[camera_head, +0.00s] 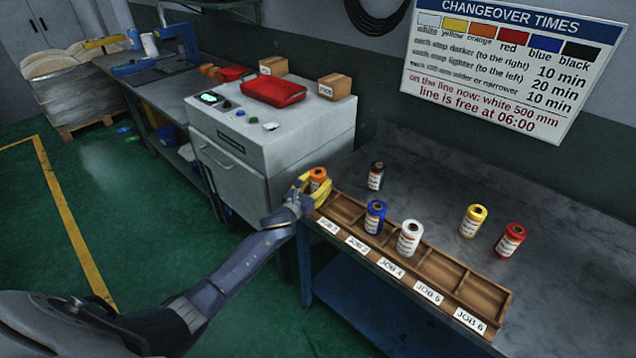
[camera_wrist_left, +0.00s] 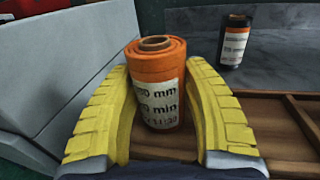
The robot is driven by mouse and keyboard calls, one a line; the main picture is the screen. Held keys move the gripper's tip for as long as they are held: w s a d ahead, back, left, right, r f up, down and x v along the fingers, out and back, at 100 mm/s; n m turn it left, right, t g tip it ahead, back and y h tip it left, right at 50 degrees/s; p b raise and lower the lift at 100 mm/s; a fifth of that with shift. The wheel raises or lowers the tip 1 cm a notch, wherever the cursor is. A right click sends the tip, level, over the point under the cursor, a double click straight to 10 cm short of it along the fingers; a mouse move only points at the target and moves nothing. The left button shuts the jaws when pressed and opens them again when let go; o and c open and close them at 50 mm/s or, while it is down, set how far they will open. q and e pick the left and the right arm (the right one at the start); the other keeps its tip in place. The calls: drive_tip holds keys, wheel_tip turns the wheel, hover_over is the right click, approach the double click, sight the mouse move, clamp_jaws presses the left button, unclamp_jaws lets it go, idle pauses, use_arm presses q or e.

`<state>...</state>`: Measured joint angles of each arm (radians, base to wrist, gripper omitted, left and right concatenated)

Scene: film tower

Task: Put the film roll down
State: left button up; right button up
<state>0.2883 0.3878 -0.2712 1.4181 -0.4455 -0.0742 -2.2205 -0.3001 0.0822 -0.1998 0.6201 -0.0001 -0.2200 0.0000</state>
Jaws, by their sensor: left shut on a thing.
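My left gripper (camera_head: 309,184) is shut on the orange film roll (camera_head: 318,178), over the left end of the wooden job tray (camera_head: 455,272). In the left wrist view the orange roll (camera_wrist_left: 158,85) stands upright between the yellow fingers, with its printed label facing the camera. Its lower end is at the tray's wooden floor; I cannot tell whether it touches. A blue roll (camera_head: 375,217) and a white roll (camera_head: 410,238) stand in middle compartments of the tray. My right gripper is not in view.
A black roll (camera_head: 376,176), a yellow roll (camera_head: 473,221) and a red roll (camera_head: 510,240) stand on the grey bench (camera_head: 560,260) behind the tray. A grey machine (camera_head: 250,140) stands close left of the tray. The tray's right-end compartments are empty.

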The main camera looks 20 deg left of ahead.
use_arm(q)
drive_tip(key=shift+f, duration=0.1)
drive_tip(key=o, duration=1.3)
